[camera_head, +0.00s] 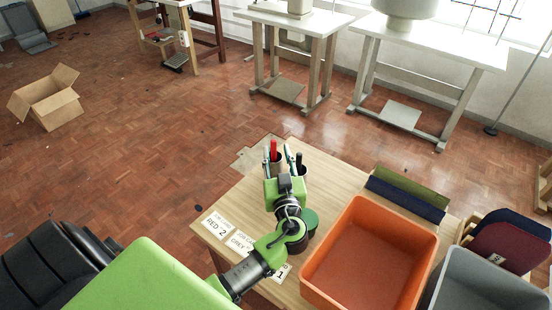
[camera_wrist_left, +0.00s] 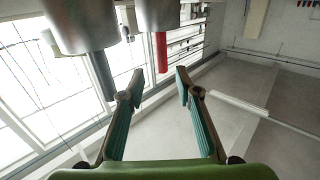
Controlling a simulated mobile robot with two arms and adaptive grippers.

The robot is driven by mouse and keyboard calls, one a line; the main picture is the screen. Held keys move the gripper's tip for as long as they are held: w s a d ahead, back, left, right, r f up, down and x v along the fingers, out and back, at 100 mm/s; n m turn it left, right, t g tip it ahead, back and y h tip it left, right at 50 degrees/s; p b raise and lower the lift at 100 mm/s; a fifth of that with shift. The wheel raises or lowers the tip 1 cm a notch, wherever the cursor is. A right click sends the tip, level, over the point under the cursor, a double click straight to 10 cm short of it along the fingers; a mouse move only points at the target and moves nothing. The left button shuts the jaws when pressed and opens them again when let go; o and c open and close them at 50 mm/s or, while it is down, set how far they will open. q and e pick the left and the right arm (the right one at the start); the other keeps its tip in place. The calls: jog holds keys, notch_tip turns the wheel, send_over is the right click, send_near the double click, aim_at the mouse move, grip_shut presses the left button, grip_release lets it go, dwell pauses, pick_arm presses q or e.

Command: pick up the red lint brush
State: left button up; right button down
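The red lint brush shows as an upright red handle (camera_head: 274,151) standing in a cup at the table's far edge. In the left wrist view its red handle (camera_wrist_left: 161,52) points down from a metallic cup (camera_wrist_left: 150,14). My left gripper (camera_head: 279,158) is open and empty, with its two fingers spread apart. In the left wrist view the red handle lies between the lines of the fingertips (camera_wrist_left: 160,72), just above them in the picture; I cannot tell any contact. The brush's lower part is hidden in the cup. My right gripper is not in view.
A dark handle (camera_head: 299,158) stands in a second cup close by on the right; it also shows in the wrist view (camera_wrist_left: 103,75). Label cards (camera_head: 217,225) lie at the left.

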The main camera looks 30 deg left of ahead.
aim_at(274, 143)
pick_arm(q)
jog(key=x, duration=0.1)
jog(key=p+x, duration=0.1)
jog(key=x, duration=0.1)
jog(key=p+x, duration=0.1)
jog(key=shift+w+a+r, duration=0.1)
jog(key=shift+a+r, duration=0.2)
jog(key=shift+a, duration=0.1)
jog(key=shift+w+a, duration=0.15)
jog(key=shift+w, duration=0.1)
jog(key=shift+f, duration=0.15)
grip_shut()
